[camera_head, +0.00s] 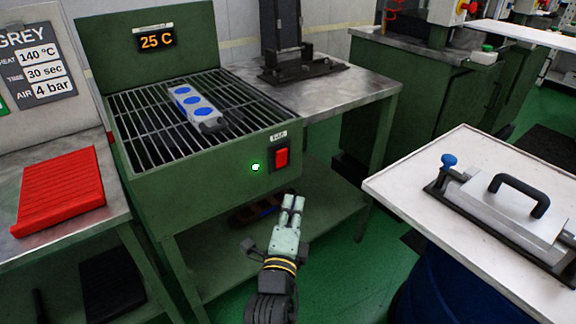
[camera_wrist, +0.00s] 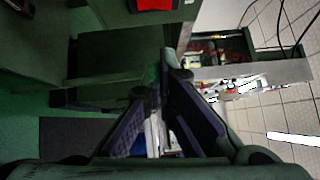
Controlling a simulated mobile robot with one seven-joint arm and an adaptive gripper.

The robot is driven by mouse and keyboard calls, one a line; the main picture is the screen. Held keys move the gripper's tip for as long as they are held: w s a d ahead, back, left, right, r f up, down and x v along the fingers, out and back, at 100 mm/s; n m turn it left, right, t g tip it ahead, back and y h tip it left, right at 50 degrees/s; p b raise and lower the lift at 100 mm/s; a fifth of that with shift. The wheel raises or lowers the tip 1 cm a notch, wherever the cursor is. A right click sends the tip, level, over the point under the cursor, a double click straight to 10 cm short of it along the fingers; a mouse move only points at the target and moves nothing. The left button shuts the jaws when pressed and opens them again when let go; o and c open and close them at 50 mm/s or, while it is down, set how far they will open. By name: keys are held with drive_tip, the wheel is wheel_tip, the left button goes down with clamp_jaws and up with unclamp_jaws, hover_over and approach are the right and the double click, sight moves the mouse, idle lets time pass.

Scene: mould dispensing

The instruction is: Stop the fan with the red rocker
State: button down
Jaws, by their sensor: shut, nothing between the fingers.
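The red rocker (camera_head: 281,158) sits in a dark frame on the front panel of the green fan unit (camera_head: 215,172), under a small white label. A lit green lamp (camera_head: 256,167) is to its left. My gripper (camera_head: 293,200) is below the rocker in the head view, apart from it, with its fingers together and empty. In the wrist view the fingers (camera_wrist: 165,75) come together near the middle.
A red ribbed block (camera_head: 60,190) lies on the left bench. A white-topped table (camera_head: 420,184) with a handled metal plate (camera_head: 500,215) stands at the right.

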sight(282, 158)
drive_tip(key=shift+w, duration=0.1)
drive_tip(key=shift+w+a+r+p, duration=0.15)
drive_tip(key=shift+w+r, duration=0.1)
drive_tip(key=shift+w, duration=1.9)
drive_tip(key=shift+w+a+r+p, duration=0.1)
drive_tip(key=shift+w+a+r, duration=0.1)
drive_tip(key=shift+w, duration=1.95)
drive_tip(key=shift+w+a+r+p, duration=0.1)
drive_tip(key=shift+w+r, duration=0.15)
drive_tip(key=shift+w, duration=1.9)
drive_tip(key=shift+w+a+r+n+g+p, duration=0.2)
drive_tip(key=shift+w+n+g+p, duration=0.1)
drive_tip(key=shift+p, duration=0.35)
